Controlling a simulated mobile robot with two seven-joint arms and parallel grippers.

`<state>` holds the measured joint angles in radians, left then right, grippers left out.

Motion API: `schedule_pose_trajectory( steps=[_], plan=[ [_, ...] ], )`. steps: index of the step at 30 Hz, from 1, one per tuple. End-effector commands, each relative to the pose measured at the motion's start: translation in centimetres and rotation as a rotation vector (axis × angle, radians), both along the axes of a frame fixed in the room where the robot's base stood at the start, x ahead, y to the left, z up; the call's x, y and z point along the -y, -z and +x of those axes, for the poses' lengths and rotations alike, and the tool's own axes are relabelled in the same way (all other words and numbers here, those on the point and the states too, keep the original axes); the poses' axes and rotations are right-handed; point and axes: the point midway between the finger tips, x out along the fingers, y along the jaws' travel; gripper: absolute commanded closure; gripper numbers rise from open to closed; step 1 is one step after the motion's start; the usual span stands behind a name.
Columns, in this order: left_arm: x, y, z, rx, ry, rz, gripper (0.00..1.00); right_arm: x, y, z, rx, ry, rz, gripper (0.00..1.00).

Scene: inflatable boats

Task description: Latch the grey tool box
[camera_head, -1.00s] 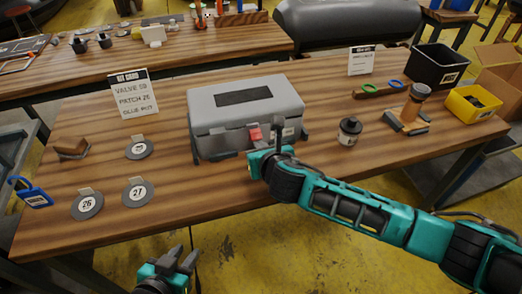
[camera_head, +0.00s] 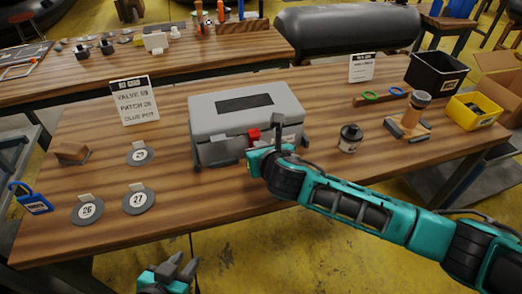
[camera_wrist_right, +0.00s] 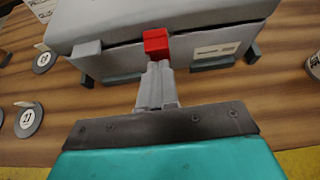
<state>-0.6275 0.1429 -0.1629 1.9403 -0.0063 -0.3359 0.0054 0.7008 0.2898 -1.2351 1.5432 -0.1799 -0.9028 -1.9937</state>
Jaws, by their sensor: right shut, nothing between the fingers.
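The grey tool box (camera_head: 220,122) stands on the wooden table with its lid down. A thin dark seam shows under the lid in the right wrist view. Its red latch (camera_head: 253,136) sits on the front; in the right wrist view the latch (camera_wrist_right: 156,41) lies across the seam. My right gripper (camera_wrist_right: 157,70) is shut and empty, its fingertips right below the latch; I cannot tell if they touch it. My left gripper (camera_head: 182,266) is open and empty, low before the table's front edge.
A dark jar (camera_head: 350,137) stands right of the box. Several round patches, such as patch 27 (camera_head: 138,200), lie to the left, near a sign (camera_head: 135,100). A black bin (camera_head: 437,70) and a yellow bin (camera_head: 474,108) stand at the right.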

Motion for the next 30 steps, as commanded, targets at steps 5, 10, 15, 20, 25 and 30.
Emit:
schedule_pose_trajectory(
  steps=[5, 10, 15, 20, 25, 30],
  plan=[
    [0.0, -0.1, 0.1, 0.003, 0.001, 0.0, 0.68, 0.0, 0.1, 0.0, -0.001, 0.0, 0.0, 1.0],
    [0.0, -0.2, 0.2, 0.005, 0.0, 0.0, 0.68, 0.3, -0.2, -0.8, -0.001, 0.0, 0.0, 1.0],
    [0.0, -0.2, 0.3, 0.006, 0.0, 0.0, 0.68, 0.8, -0.8, -2.4, -0.001, -0.002, 0.001, 1.0],
    [0.0, -0.2, 0.3, 0.006, 0.0, 0.0, 0.68, 1.2, -1.4, -3.8, -0.001, -0.001, 0.0, 1.0],
    [0.0, -0.2, 0.3, 0.006, 0.0, 0.0, 0.68, 1.7, -2.0, -5.4, -0.002, 0.0, 0.001, 1.0],
    [0.0, -0.2, 0.3, 0.006, 0.0, 0.0, 0.68, 2.2, -2.6, -6.8, 0.0, -0.001, 0.0, 1.0]
  ],
)
